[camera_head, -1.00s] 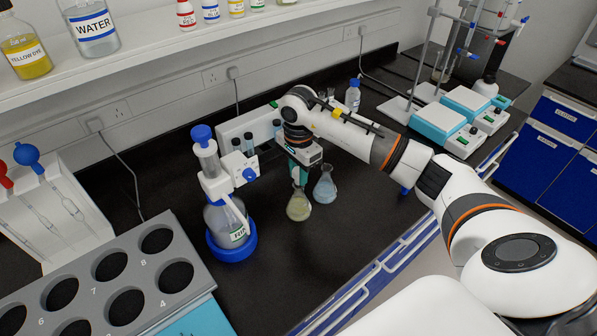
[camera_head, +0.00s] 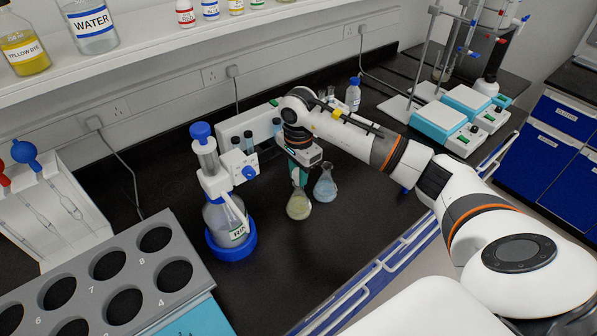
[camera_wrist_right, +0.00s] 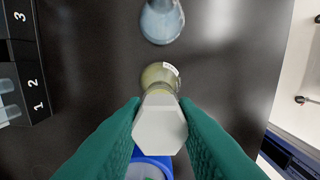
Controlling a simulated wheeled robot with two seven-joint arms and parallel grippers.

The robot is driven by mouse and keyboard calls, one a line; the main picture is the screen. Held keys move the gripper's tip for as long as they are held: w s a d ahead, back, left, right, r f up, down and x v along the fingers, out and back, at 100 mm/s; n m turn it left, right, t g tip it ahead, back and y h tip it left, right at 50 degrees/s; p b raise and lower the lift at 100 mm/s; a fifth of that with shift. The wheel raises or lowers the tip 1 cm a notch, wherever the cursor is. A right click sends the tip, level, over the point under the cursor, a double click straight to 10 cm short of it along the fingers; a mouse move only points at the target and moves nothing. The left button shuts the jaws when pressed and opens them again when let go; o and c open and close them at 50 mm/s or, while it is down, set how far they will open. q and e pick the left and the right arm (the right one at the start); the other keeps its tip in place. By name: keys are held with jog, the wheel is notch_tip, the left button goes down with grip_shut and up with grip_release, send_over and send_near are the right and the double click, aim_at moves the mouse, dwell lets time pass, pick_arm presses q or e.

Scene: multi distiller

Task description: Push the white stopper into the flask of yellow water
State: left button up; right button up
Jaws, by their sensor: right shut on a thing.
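The flask of yellow water (camera_head: 298,207) stands upright on the black bench in the head view; its yellowish body also shows in the right wrist view (camera_wrist_right: 158,74). My right gripper (camera_head: 299,178) is directly above it, pointing down at the flask's neck. In the right wrist view, the green fingers of my right gripper (camera_wrist_right: 160,130) are closed on the white stopper (camera_wrist_right: 160,128), a pale hexagonal top lined up over the flask. The head view does not clearly show how deep the stopper sits in the neck. My left gripper is not in view.
A flask of bluish water (camera_head: 325,187) stands close to the right of the yellow one. A dispenser bottle (camera_head: 228,222) with a blue base stands to the left. A grey rack with holes (camera_head: 205,270) is at the lower left. The bench in front of the flasks is clear.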

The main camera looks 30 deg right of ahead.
jog(key=shift+f, duration=0.3)
jog(key=o, duration=1)
notch_tip(320, 180, up, 12)
jog(key=b, duration=0.2)
jog(key=shift+b, duration=0.35)
